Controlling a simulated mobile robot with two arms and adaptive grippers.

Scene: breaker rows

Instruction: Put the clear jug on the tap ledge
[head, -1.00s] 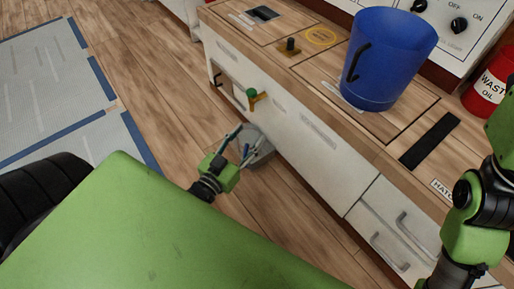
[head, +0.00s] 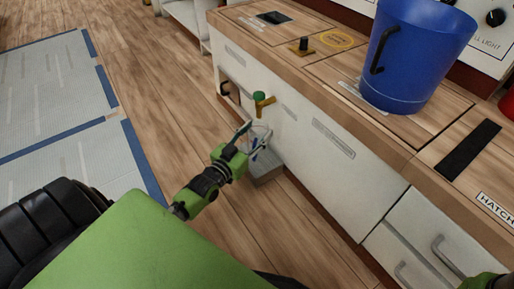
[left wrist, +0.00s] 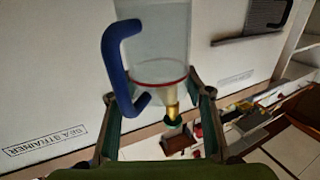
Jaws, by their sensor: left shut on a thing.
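My left gripper (head: 252,140) is shut on the clear jug (head: 263,145), which has a blue handle. In the left wrist view the jug (left wrist: 160,50) is between my fingers (left wrist: 155,95), its blue handle (left wrist: 112,58) on the left and a thin red ring around it. The brass tap (head: 264,103) with a green knob is on the cabinet front, just above the jug in the head view. The grey tap ledge (head: 267,178) shows low on the cabinet, below the jug. I cannot tell whether the jug touches it.
A big blue bucket (head: 412,60) stands on the wooden counter (head: 330,80). A black knob (head: 303,44) and a dark slot (head: 468,150) are on the counter. Drawers (head: 420,240) are at the lower right.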

